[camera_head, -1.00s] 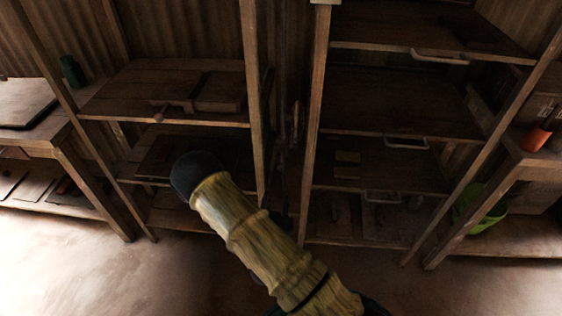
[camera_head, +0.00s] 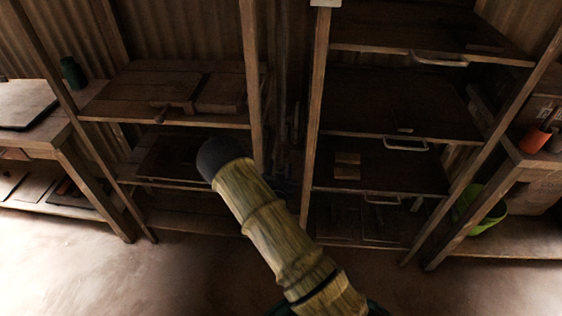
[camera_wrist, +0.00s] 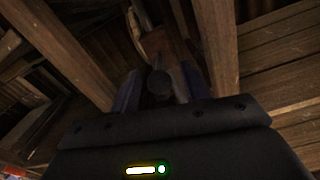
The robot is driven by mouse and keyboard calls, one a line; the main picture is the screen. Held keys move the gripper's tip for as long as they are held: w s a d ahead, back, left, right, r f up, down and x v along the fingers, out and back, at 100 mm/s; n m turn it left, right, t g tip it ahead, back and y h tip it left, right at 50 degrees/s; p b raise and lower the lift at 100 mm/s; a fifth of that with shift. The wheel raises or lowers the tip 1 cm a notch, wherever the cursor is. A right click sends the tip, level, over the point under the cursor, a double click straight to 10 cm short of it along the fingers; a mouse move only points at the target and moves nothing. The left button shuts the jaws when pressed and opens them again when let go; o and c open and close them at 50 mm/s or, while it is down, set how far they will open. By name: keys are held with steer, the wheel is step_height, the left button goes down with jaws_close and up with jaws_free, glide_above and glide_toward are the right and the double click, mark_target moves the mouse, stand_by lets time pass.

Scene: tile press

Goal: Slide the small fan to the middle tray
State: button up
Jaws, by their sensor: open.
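I cannot make out a small fan for certain in either view. In the head view the right rack holds dark trays with pale handles, one above another; the middle tray (camera_head: 385,105) has its handle at its front edge. My arm reaches up toward the gap between the two racks and hides its own far end there. In the wrist view my gripper (camera_wrist: 160,88) is open, with dark fingers on either side. A dark round knob-like thing (camera_wrist: 159,82) shows between the fingers; I cannot tell whether it touches them.
Wooden posts (camera_wrist: 212,45) stand close on both sides of my gripper. The left rack (camera_head: 140,112) carries flat boards. A green bucket (camera_head: 482,210) and an orange pot (camera_head: 533,139) are at the right. The floor (camera_head: 150,280) in front is clear.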

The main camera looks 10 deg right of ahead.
mark_target(281, 160)
steer(key=shift+x, duration=1.7)
steer(key=shift+c, duration=0.5)
jaws_close()
steer(key=shift+a+r, duration=0.1)
steer(key=shift+r, duration=0.05)
